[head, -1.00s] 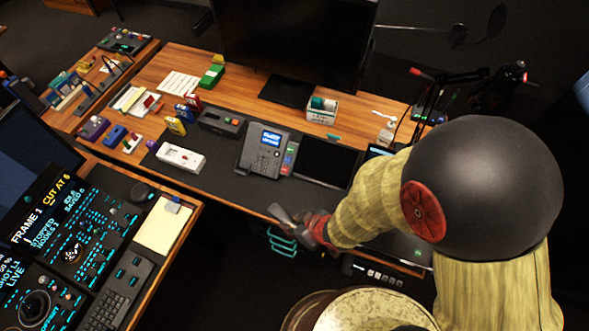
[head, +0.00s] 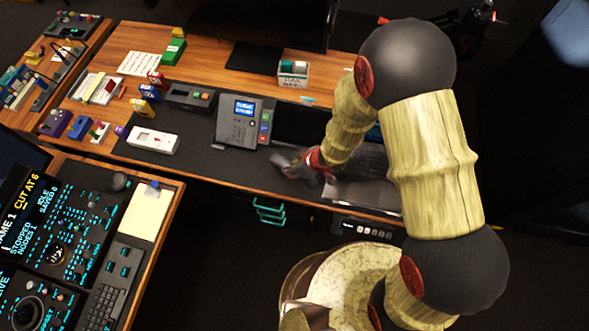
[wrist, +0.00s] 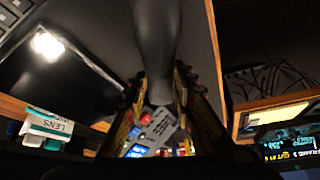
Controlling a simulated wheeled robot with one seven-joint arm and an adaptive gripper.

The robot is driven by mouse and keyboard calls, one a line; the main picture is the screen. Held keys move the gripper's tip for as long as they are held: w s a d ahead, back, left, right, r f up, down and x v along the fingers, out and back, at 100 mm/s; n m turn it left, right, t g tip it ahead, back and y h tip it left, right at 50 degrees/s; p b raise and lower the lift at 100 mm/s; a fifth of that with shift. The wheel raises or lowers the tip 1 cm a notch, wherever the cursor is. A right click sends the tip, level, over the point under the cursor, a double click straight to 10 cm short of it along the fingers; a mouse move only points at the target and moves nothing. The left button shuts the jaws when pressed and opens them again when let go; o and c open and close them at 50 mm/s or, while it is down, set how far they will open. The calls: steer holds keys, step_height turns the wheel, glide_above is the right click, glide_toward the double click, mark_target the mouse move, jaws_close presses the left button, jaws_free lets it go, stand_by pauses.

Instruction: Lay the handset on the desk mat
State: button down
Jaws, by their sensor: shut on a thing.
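My gripper (head: 312,166) is shut on the handset (head: 286,162), a grey, long piece that juts left from the fingers above the front part of the desk. In the wrist view the handset (wrist: 156,45) is a dark bar running up from between the fingers (wrist: 165,110). Whether it touches anything below cannot be told. The dark desk mat (head: 195,158) lies along the desk front, bare to the left of my gripper. The desk phone (head: 240,122), with a lit screen and coloured keys, stands on it, just up and left of the handset.
A white device (head: 153,141) and a dark box with buttons (head: 189,97) are on the mat's left part. A lens-wipe box (head: 293,75) stands behind, near the monitor (head: 262,20). A keyboard (head: 370,160) is right of my gripper. A control console (head: 75,225) is at lower left.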

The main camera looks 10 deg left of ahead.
steer(key=shift+w+d+f, duration=0.1)
steer(key=shift+w+f, duration=0.45)
steer(key=shift+f, duration=0.15)
steer(key=f+b, duration=0.1)
steer(key=f, duration=0.2)
steer(key=shift+w+f+b, duration=0.2)
steer(key=shift+b, duration=0.15)
steer(key=c, duration=1.6)
jaws_free()
steer(key=shift+o, duration=0.5)
